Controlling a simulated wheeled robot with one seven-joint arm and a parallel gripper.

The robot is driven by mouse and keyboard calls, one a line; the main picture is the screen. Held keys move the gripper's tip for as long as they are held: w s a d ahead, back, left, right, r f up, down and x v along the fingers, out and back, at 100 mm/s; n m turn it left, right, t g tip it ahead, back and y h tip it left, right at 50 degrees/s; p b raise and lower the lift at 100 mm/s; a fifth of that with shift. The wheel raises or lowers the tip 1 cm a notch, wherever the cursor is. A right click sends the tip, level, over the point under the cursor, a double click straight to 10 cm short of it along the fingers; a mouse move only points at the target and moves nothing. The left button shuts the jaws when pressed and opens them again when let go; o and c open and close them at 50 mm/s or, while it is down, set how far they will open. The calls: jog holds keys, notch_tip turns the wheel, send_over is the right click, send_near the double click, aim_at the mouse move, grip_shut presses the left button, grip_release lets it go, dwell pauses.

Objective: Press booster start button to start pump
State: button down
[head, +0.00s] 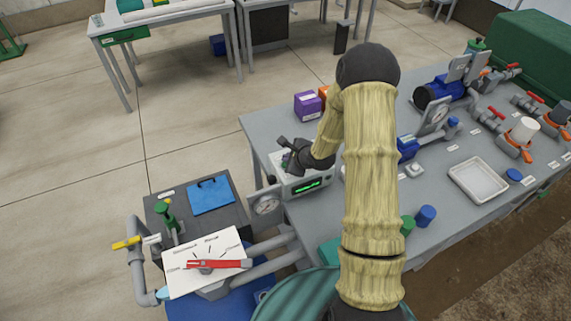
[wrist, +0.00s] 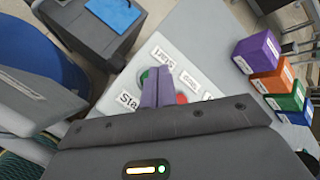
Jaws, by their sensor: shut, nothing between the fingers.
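A pale control box (head: 318,180) with a lit green display (head: 309,188) stands at the left end of the grey bench. In the head view my gripper (head: 287,152) is above the box.
Purple (wrist: 256,53), orange, green and blue boxes stand beside the panel. A gauge (head: 267,204) and a lever plate with a red handle (head: 217,264) are left of the bench. Pumps, valves and a white tray (head: 478,181) occupy the bench's right side.

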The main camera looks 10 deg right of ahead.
jog(key=shift+f, duration=0.1)
jog(key=shift+f, duration=0.3)
jog(key=shift+f, duration=0.4)
dwell(0.7)
jog(key=shift+r, duration=0.1)
jog(key=shift+r+p, duration=0.6)
jog(key=shift+r, duration=0.15)
notch_tip(320, 180, up, 5)
jog(key=p, duration=0.4)
dwell(0.3)
dwell(0.8)
